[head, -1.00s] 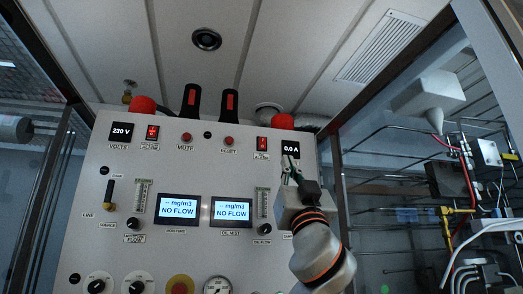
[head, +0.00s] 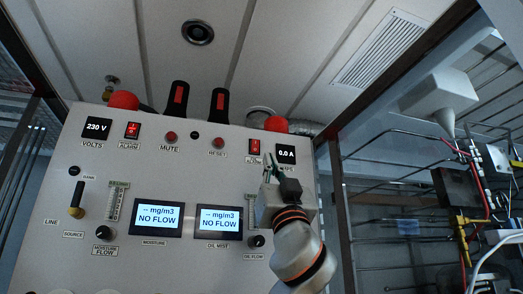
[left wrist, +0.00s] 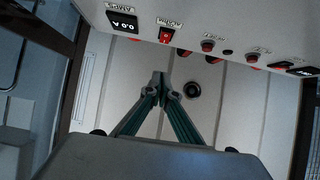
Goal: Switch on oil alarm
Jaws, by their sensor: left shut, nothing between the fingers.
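The oil alarm switch (head: 255,146) is a red rocker at the upper right of the white panel, left of the 0.0 A display. It also shows in the left wrist view (left wrist: 166,35), upside down, beside the amps display. Its label is partly legible; I cannot tell its on or off position. My left gripper (head: 269,163) is shut and empty, its fingertips just below and right of the switch in the head view. In the left wrist view the closed fingertips (left wrist: 160,82) appear against the ceiling, apart from the switch. My right gripper is not in view.
A similar red alarm switch (head: 133,130) is at the panel's upper left. Mute (head: 171,137) and reset (head: 218,142) buttons lie between. Two NO FLOW screens (head: 156,217) sit below. Red domes (head: 276,124) top the panel. A rack with pipes (head: 465,220) stands right.

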